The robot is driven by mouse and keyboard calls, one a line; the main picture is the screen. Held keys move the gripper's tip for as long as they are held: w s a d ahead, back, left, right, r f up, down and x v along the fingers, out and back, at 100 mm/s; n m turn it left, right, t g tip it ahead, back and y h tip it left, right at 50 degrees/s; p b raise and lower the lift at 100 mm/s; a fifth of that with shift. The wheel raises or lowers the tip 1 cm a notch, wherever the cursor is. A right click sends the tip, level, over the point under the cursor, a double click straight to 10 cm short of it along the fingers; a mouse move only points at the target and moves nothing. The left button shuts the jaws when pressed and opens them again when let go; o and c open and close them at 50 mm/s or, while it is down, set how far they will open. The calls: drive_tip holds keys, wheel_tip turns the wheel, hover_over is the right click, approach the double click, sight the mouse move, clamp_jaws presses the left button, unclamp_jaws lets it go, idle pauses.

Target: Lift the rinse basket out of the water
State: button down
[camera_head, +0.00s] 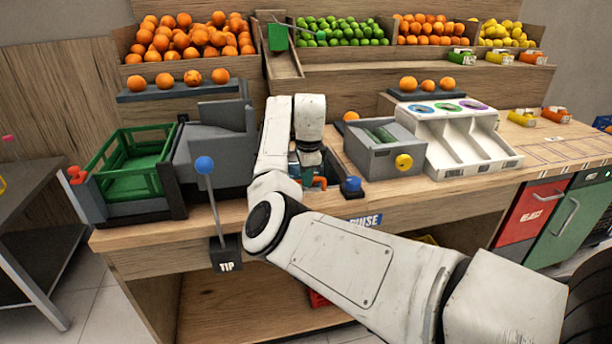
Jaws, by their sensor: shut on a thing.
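My gripper (308,160) points down at the rinse station near the middle of the counter, behind the blue RINSE label (365,220). It is shut on the rinse basket, but my own arm covers most of the jaws and the basket. Only small teal and orange parts show below the wrist. The water is hidden, so I cannot tell how high the basket sits relative to it.
A blue knob (352,186) stands just right of the gripper. A grey box (385,155) and a white sorting unit (455,140) are further right. A green crate (130,180) and the blue-topped TIP lever (205,166) stand left. Fruit shelves line the back.

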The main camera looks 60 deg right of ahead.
idle(0.4)
wheel_tip(320, 180, up, 11)
drive_tip(key=p, duration=0.8)
drive_tip(key=shift+p, duration=0.35)
drive_tip(key=shift+w, duration=0.1)
drive_tip(key=c, duration=1.4)
unclamp_jaws()
drive_tip(key=o, duration=0.3)
drive_tip(key=shift+f, duration=0.2)
wheel_tip(320, 180, up, 11)
drive_tip(key=s+a+b, duration=0.1)
drive_tip(key=shift+s+a+f, duration=0.2)
drive_tip(key=shift+s+a, duration=0.05)
drive_tip(key=shift+a, duration=0.05)
